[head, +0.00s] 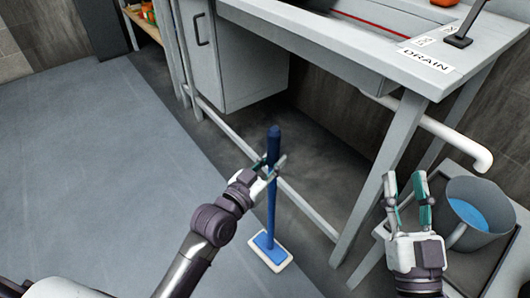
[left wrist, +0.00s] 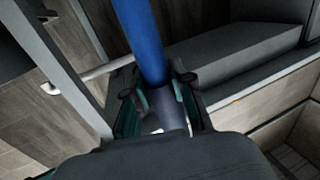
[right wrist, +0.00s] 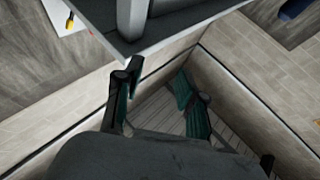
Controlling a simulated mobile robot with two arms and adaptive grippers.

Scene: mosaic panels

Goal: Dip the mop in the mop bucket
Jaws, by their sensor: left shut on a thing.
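The mop has a blue handle (head: 272,190) and a blue and white flat head (head: 270,250). It stands upright, its head at or just above the floor. My left gripper (head: 272,170) is shut on the handle near its top; the handle also runs up through the left wrist view (left wrist: 146,45). The grey mop bucket (head: 475,195), with blue water (head: 468,213) in it, stands at the right on a low grey surface. My right gripper (head: 408,192) is open and empty, in front of and left of the bucket. The right wrist view shows its spread fingers (right wrist: 155,100).
A grey sink table (head: 340,55) with a DRAIN label (head: 427,60) stands behind the mop. Its leg (head: 380,180) and a low bar lie between mop and bucket. The floor (head: 90,160) at left is clear.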

